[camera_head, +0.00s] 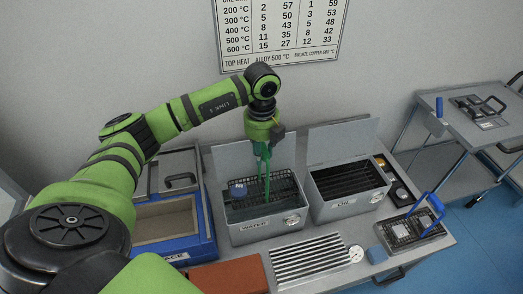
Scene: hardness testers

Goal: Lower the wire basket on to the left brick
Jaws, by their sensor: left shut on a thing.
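My left gripper (264,152) points down over the water tank (255,235) and is shut on a slim green upright part, seemingly the wire basket's handle. A dark mesh wire basket (284,187) shows inside the tank, below the gripper. Its lower part is hidden by the tank's front wall, and I cannot tell whether it touches the bottom. No second brick is clear. My right gripper is not in view.
An oil tank (347,205) stands right of the water tank; raised lids stand behind both. A blue-and-grey case (204,241) is at the left.

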